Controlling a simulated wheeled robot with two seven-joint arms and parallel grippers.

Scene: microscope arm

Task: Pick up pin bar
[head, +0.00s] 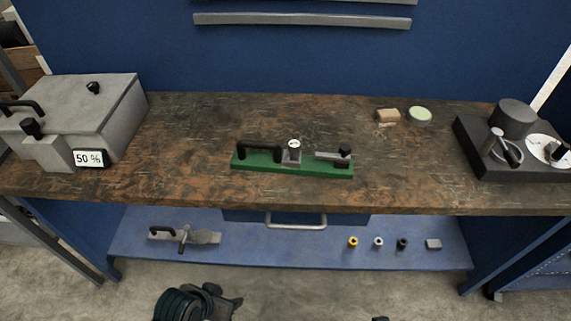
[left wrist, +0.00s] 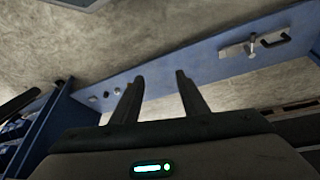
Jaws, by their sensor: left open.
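No part is labelled as the pin bar, and I cannot tell for sure which it is. A metal bar piece with a black handle (head: 187,236) lies on the lower blue shelf at left; it also shows in the left wrist view (left wrist: 252,45). On the bench, a green base (head: 292,172) carries a black handle, a grey block with a white round top and a short grey bar with a black knob (head: 333,155). My left gripper (left wrist: 158,78) is open and empty, its fingers pointing toward the shelf. In the head view, my left arm is low at the bottom, apart from everything.
A grey box (head: 85,105) marked 50 % stands at bench left, a black device (head: 480,160) at right. A drawer handle (head: 296,225) sticks out under the bench top (head: 190,125). Several small parts (head: 378,241) sit on the right of the lower shelf (head: 290,255).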

